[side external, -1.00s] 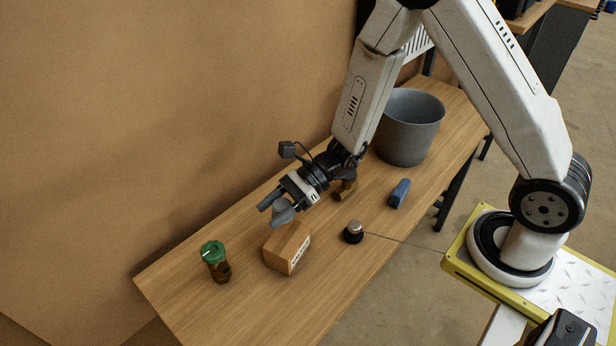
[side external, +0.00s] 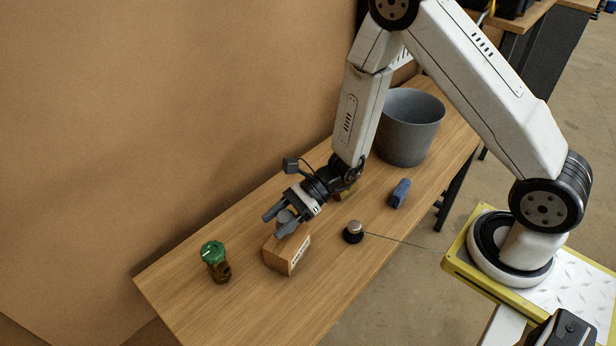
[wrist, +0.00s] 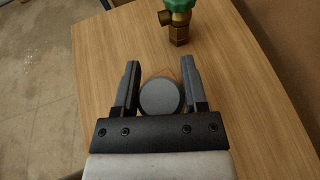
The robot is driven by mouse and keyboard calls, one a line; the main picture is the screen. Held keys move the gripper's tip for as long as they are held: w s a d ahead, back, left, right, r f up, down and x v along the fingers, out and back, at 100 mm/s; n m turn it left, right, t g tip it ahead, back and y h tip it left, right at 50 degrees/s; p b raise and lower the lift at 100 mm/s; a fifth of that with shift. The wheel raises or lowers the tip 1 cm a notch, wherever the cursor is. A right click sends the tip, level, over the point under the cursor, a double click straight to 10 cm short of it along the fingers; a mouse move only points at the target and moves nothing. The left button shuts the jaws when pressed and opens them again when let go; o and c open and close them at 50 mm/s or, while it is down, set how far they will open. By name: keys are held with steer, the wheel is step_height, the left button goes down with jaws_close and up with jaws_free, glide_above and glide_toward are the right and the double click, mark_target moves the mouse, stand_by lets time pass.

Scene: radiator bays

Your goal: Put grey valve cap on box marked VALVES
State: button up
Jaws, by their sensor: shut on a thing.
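The grey valve cap (wrist: 160,98) is a round grey disc between the two fingers of my gripper (wrist: 158,82) in the wrist view. My gripper (side external: 279,222) is shut on the cap (side external: 285,216), which shows between the fingers in the side view. The brown cardboard box (side external: 278,254) stands on the table with a white printed label on its right face; the lettering is too small to read. Gripper and cap are just above the box's top. I cannot tell whether the cap touches it.
A brass valve with a green cap (side external: 212,252) stands left of the box. A black-and-silver round piece (side external: 353,232) with a thin line, a blue block (side external: 399,193) and a grey bin (side external: 408,128) stand to the right. A brass piece lies partly hidden behind my wrist. The table's front is clear.

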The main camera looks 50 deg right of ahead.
mark_target(280, 241)
steer(key=shift+f, duration=1.8)
steer(key=shift+f, duration=0.1)
steer(key=o, duration=1.2)
steer(key=shift+v, duration=6.05)
